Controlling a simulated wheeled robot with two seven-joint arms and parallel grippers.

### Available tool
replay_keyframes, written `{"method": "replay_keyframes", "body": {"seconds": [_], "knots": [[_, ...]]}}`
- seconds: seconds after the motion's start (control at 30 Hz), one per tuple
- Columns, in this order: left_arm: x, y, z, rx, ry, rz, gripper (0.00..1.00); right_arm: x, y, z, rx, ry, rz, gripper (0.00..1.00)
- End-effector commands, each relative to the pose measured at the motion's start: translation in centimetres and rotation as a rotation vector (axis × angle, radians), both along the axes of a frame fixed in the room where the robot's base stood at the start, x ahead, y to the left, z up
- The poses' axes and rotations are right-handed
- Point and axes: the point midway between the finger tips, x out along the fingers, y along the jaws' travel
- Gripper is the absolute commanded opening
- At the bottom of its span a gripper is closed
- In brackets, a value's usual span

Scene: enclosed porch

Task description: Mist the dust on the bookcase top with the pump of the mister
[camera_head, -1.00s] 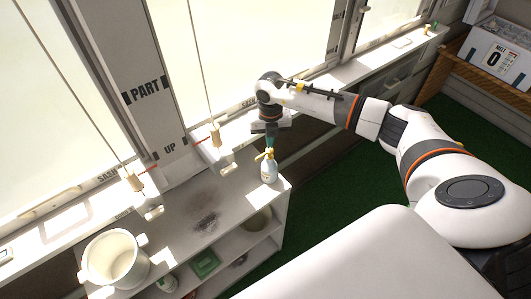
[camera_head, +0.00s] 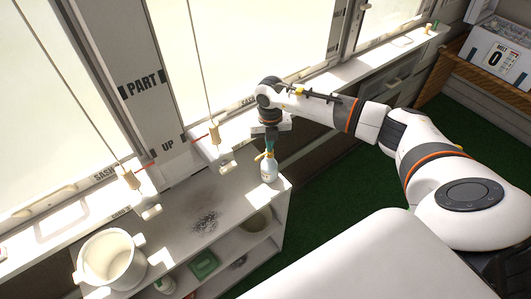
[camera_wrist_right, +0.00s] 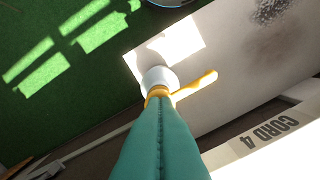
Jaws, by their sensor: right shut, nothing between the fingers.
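The mister (camera_head: 268,171), a pale bottle with a yellow pump head, stands upright on the bookcase top (camera_head: 178,213) near its right end. My right gripper (camera_head: 269,149) points down over it with teal fingers. In the right wrist view the fingers (camera_wrist_right: 158,100) are shut together, with nothing between them, and their tips meet the yellow pump head (camera_wrist_right: 195,88) in the picture. I cannot tell how hard they press. The dust (camera_head: 206,221) is a dark speckled patch left of the mister, and it also shows in the right wrist view (camera_wrist_right: 272,12). My left gripper is out of view.
A white pot (camera_head: 110,262) stands at the left on the bookcase top. Cord pulls with wooden toggles (camera_head: 214,134) hang by the windows behind. Lower shelves hold a green box (camera_head: 204,265) and other items. A calendar box (camera_head: 495,57) stands far right.

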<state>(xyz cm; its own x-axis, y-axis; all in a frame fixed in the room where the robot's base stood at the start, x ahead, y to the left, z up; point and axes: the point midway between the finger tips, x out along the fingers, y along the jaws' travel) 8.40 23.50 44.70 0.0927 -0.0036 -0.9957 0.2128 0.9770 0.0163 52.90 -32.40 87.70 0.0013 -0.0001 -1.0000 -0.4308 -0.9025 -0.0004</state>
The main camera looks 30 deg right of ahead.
Motion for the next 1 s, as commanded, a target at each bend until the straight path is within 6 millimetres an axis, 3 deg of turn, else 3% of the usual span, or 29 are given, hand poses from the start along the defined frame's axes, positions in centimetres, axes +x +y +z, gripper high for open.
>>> {"method": "replay_keyframes", "body": {"seconds": [0.37,1.0], "knots": [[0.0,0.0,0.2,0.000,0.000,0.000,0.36,-0.1,0.0,0.1,0.000,0.002,0.000,0.00],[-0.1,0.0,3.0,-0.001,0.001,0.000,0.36,0.0,0.0,4.0,0.000,0.001,0.000,0.00]]}}
